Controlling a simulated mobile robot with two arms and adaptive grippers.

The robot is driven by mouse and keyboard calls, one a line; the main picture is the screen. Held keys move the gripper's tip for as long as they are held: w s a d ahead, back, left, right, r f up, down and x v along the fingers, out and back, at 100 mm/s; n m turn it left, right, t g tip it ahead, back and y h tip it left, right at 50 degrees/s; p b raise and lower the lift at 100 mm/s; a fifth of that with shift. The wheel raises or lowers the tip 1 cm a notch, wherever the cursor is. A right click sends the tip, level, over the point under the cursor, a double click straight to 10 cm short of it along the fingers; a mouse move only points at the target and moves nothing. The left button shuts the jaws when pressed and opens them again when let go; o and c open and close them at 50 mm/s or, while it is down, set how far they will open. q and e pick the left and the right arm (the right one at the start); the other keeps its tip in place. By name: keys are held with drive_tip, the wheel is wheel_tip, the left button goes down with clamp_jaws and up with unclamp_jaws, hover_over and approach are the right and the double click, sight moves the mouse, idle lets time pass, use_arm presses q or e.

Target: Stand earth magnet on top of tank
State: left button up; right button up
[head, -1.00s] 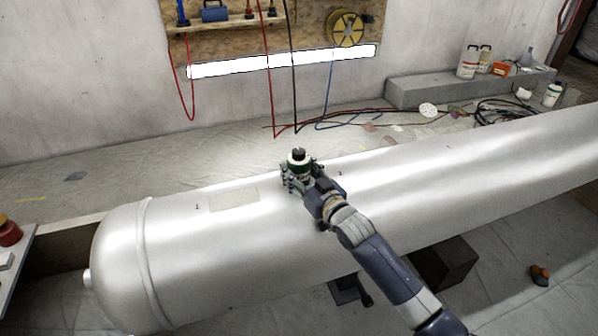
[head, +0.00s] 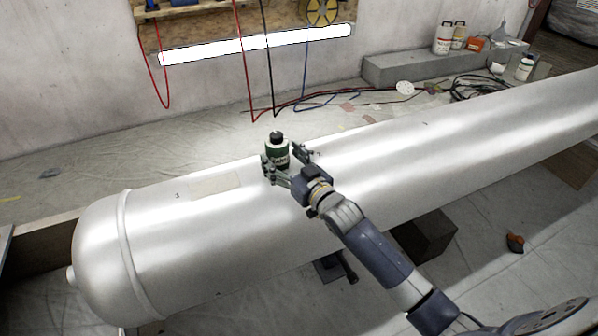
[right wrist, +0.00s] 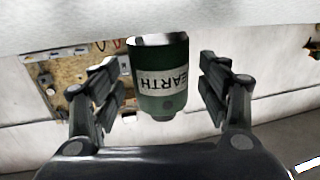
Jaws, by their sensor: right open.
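The earth magnet (head: 277,150) is a dark green cylinder with a white label and a dark top. It stands upright on top of the silver tank (head: 390,165), right of a pale plate on the tank. In the right wrist view the magnet (right wrist: 160,80) appears upside down, its "EARTH" label inverted, between the spread fingers. My right gripper (head: 290,160) is open around the magnet, with a gap on each side of it in the right wrist view (right wrist: 163,88). My left gripper is not in view.
A grey block (head: 410,68) with bottles lies along the wall behind the tank. Cables (head: 480,88) lie on the sheeted floor there. A dark support (head: 425,235) is under the tank. The tank's top is clear on both sides of the magnet.

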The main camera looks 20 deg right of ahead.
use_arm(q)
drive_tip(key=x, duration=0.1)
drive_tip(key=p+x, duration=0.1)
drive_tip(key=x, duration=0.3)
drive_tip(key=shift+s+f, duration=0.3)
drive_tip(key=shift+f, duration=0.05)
use_arm(e)
drive_tip(key=v, duration=0.9)
drive_tip(key=shift+s, duration=0.25)
